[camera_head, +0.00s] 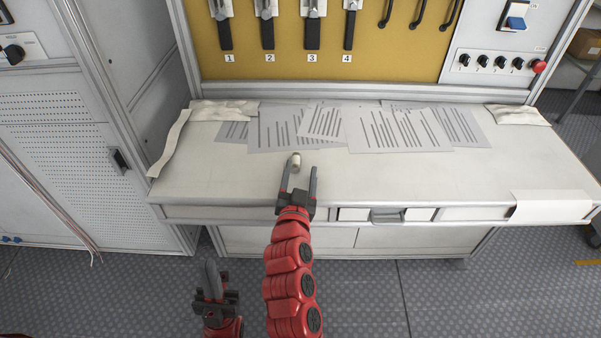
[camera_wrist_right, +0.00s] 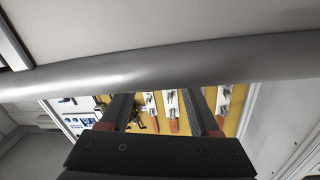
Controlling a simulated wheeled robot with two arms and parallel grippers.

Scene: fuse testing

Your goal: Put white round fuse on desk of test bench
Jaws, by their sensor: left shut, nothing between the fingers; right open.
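The white round fuse (camera_head: 295,161) is a small whitish cylinder at the open end of my right gripper, over the bench desk (camera_head: 225,168). It appears close to the left finger, with a gap to the right finger. I cannot tell whether it touches the desk or a finger. My right gripper (camera_head: 301,170) is open above the desk's front part; its fingers also show in the right wrist view (camera_wrist_right: 160,103). The fuse is not recognisable there. My left gripper (camera_head: 210,270) is shut and empty, low in front of the bench.
Several printed sheets (camera_head: 395,130) lie across the back of the desk. Cloths lie at its back corners, and a pale sheet (camera_head: 550,206) hangs over the front right edge. A yellow tool panel (camera_head: 290,65) stands behind. The desk's left front is clear.

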